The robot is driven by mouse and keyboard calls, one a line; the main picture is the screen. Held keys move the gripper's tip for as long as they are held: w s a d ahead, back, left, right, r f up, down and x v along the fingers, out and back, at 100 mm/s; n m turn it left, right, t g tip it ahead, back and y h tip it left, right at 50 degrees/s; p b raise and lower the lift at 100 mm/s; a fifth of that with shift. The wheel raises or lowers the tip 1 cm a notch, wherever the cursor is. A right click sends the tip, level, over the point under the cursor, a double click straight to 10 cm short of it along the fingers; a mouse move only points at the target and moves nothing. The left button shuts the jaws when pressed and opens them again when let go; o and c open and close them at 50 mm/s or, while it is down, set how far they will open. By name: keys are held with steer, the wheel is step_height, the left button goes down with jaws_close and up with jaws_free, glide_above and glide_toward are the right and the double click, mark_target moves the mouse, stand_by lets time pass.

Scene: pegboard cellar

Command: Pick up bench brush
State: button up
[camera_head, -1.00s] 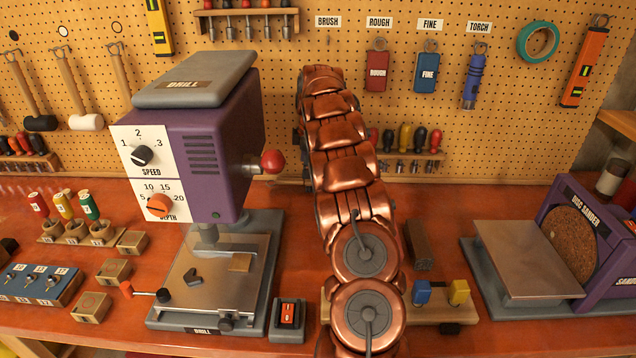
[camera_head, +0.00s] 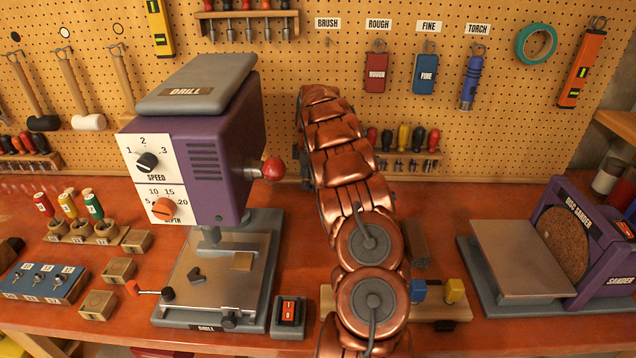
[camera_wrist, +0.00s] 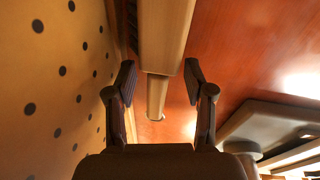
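The bench brush (camera_wrist: 172,40) shows in the wrist view as a pale wooden body with a narrower handle end and a dark strip, probably bristles, along its left side. My gripper (camera_wrist: 159,79) is open, with one dark finger on each side of the handle end. Gaps show between the fingers and the wood, so nothing is held. In the head view my copper arm hides the brush and most of my gripper. The BRUSH label (camera_head: 328,24) is on the pegboard, with no brush visible under it.
The purple drill press (camera_head: 205,165) stands close left of my arm. A switch box (camera_head: 288,316), a dark brown block (camera_head: 418,243) and a disc sander (camera_head: 580,240) are on the bench. The pegboard (camera_wrist: 50,100) runs close along the left in the wrist view.

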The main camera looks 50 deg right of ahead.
jaws_close()
steer(key=shift+r+b, duration=0.15)
steer(key=shift+b, duration=0.15)
steer(key=shift+r+b, duration=0.35)
steer(key=shift+r, duration=0.1)
steer(key=shift+s+a+b, duration=0.5)
steer(key=shift+s+a, duration=0.1)
steer(key=shift+a, duration=0.2)
steer(key=shift+s+a+b, duration=0.5)
steer(key=shift+s+a, duration=0.1)
steer(key=shift+a, duration=0.2)
step_height(320, 180, up, 14)
steer(key=b, duration=0.3)
steer(key=shift+f, duration=0.15)
